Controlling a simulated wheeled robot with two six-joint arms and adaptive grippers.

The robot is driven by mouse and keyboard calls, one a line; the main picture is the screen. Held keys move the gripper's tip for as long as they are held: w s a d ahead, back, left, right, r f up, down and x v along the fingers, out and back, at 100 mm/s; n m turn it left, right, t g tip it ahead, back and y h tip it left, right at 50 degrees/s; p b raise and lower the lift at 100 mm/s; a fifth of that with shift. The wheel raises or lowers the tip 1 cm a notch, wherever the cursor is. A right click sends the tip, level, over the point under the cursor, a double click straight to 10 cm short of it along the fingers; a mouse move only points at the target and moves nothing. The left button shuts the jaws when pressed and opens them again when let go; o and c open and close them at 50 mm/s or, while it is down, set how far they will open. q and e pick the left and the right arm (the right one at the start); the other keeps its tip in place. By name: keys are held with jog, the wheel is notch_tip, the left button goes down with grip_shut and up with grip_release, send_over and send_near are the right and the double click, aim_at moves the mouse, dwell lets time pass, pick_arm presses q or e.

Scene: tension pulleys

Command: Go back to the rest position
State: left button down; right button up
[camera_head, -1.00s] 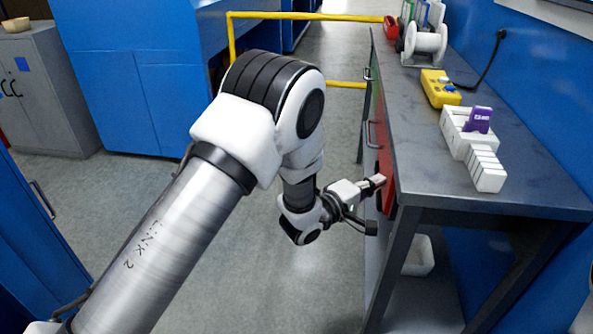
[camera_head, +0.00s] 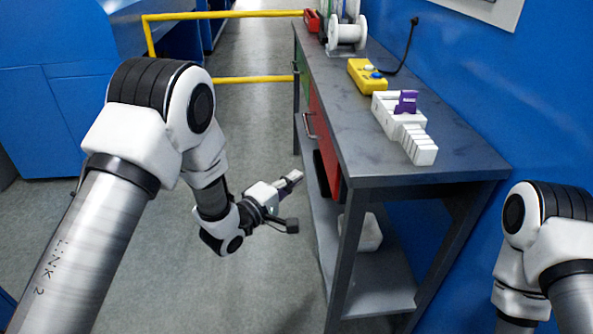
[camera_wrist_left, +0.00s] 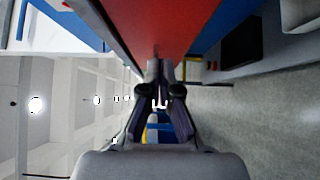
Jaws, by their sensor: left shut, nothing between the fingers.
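My left gripper (camera_head: 292,182) is at the end of my left arm, which comes in from the left in the head view. It is shut and empty, left of the workbench (camera_head: 370,165) and below its top. In the left wrist view the fingers (camera_wrist_left: 160,75) are together at the centre, with a red drawer front (camera_wrist_left: 165,25) above them. My right arm (camera_head: 550,230) shows at the right edge of the head view. Its gripper is out of view.
On the bench are a white rack (camera_head: 415,140) with a purple card (camera_head: 406,102), a yellow control box (camera_head: 367,76) and white spools (camera_head: 347,35). A white bin (camera_head: 362,232) is on the lower shelf. A yellow rail (camera_head: 240,79) stands behind. Grey floor (camera_head: 265,275) is clear.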

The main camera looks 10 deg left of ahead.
pick_arm(q)
jog(key=s+a+f+m+g+y, duration=0.1)
jog(key=s+a+f+g+y, duration=0.2)
jog(key=s+f, duration=0.6)
jog(key=s+a+f+m+g+y, duration=0.2)
jog(key=s+a+f+g, duration=0.15)
jog(key=s+f, duration=0.6)
jog(key=s+a+f+m+g+y, duration=0.15)
jog(key=s+f+g, duration=0.25)
jog(key=s+f, duration=0.5)
jog(key=s+a+f+m+g+y, duration=0.1)
jog(key=s+a+m+g, duration=0.1)
jog(key=s+m+g, duration=0.3)
jog(key=s+a+f+m+g+y, duration=0.1)
jog(key=s+a+m, duration=0.1)
jog(key=s, duration=0.4)
notch_tip(320, 180, up, 18)
jog(key=p, duration=1.8)
jog(key=shift+d, duration=0.25)
pick_arm(e)
notch_tip(320, 180, up, 18)
jog(key=shift+w+d+f, duration=0.15)
jog(key=shift+w+d, duration=0.15)
pick_arm(q)
jog(key=shift+t, duration=0.25)
